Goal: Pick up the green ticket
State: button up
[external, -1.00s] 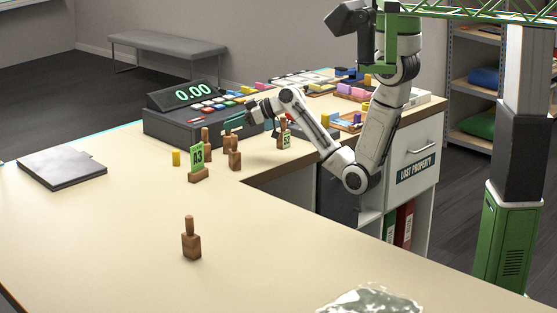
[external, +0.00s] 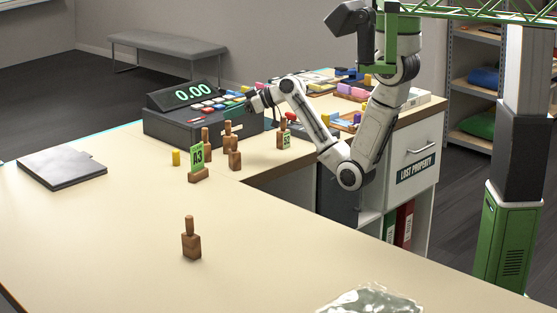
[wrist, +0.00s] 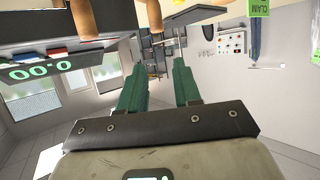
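A green ticket (external: 197,157) marked A3 stands upright in a wooden block on the counter, left of the other wooden pieces in the external view. A smaller ticket with green on it (external: 286,140) is on another wooden holder farther right. My gripper (external: 243,106) is in front of the cash register, above and to the right of the A3 ticket and apart from it. In the wrist view its two green fingers (wrist: 160,78) are spread with nothing held between them. A green ticket with lettering (wrist: 258,7) shows at the top right there; I cannot tell which one it is.
A lone wooden peg (external: 191,242) stands in front. The near counter (external: 110,220) is largely clear.

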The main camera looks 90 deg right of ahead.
notch_tip(320, 180, up, 10)
jog(key=w+d+m+g+h, duration=0.2)
jog(key=d+m, duration=0.5)
jog(key=m+g+y+b, duration=0.1)
jog(key=m+g+y, duration=0.2)
jog(key=m+g, duration=1.15)
send_near(197, 147)
jog(key=shift+s+d+f+m+t+p, duration=0.1)
jog(key=shift+s+f+m+t+p, duration=0.35)
jog(key=shift+f, duration=1.2)
jog(key=shift+s+f+m+t+p, duration=0.35)
jog(key=shift+f+m+t, duration=0.15)
jog(key=shift+f, duration=1.1)
jog(key=shift+s+d+f+m+t+p, duration=0.1)
jog(key=shift+s+f+m+t+p, duration=0.35)
jog(key=shift+f, duration=1.2)
grip_shut()
